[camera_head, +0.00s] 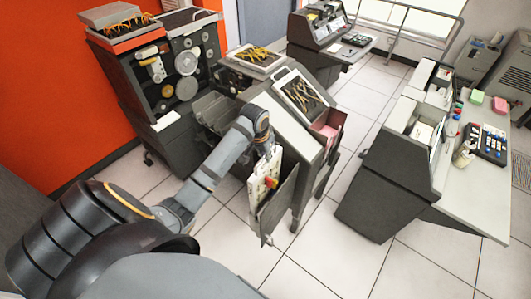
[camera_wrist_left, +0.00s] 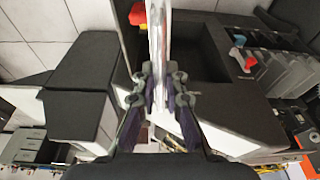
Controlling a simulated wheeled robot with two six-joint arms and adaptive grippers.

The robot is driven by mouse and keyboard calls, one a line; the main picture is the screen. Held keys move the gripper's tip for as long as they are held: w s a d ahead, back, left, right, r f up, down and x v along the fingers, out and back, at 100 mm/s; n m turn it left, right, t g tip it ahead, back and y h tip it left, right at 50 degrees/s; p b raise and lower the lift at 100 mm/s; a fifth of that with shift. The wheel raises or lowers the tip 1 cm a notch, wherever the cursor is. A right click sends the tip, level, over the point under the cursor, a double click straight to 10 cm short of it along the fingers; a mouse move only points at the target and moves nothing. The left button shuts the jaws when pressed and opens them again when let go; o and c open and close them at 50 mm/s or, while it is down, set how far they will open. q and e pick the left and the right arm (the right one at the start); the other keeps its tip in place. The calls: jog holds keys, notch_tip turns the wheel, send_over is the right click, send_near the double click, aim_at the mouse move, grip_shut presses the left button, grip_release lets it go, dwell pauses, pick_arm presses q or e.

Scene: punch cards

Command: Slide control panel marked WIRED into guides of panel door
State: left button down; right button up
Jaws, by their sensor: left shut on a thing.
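My left gripper (camera_head: 268,152) is shut on the upper edge of a cream control panel (camera_head: 258,188) with a red part on it. The panel hangs upright below the fingers. In the left wrist view the panel (camera_wrist_left: 158,35) shows nearly edge-on between the fingers (camera_wrist_left: 160,88). No marking on it can be read. The dark grey panel door (camera_head: 280,208) stands open at the front of the machine, right beside and partly behind the panel. I cannot tell whether the panel touches the door or its guides. My right gripper is not in view.
The grey machine (camera_head: 290,130) stands behind the door, with trays of yellow wires on top and a pink card bin (camera_head: 328,128) at its right. A dark desk unit (camera_head: 385,190) stands to the right. The tiled floor (camera_head: 330,245) in front is clear.

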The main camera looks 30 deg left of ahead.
aim_at(265, 164)
pick_arm(q)
jog(key=shift+f, duration=0.2)
jog(key=shift+s+b+x, duration=0.25)
jog(key=shift+b+x, duration=0.1)
jog(key=shift+x, duration=0.75)
jog(key=shift+s+b+x, duration=0.3)
jog(key=shift+b+x, duration=0.1)
jog(key=shift+x, duration=0.7)
jog(key=shift+s+b+x, duration=0.25)
jog(key=shift+b+x, duration=0.1)
jog(key=shift+x, duration=0.75)
jog(key=shift+f, duration=0.2)
jog(key=shift+s+f+b+x, duration=0.1)
jog(key=shift+s+b+x, duration=0.25)
jog(key=shift+x, duration=0.8)
jog(key=shift+s+f+b+x, duration=0.1)
jog(key=shift+s+b+x, duration=0.1)
jog(key=shift+b+x, duration=0.65)
jog(key=shift+s+b+x, duration=0.2)
jog(key=shift+s+x, duration=0.05)
jog(key=shift+x, duration=1.15)
jog(key=shift+w, duration=0.1)
jog(key=shift+r, duration=0.1)
jog(key=shift+p, duration=0.5)
jog(key=shift+p, duration=0.4)
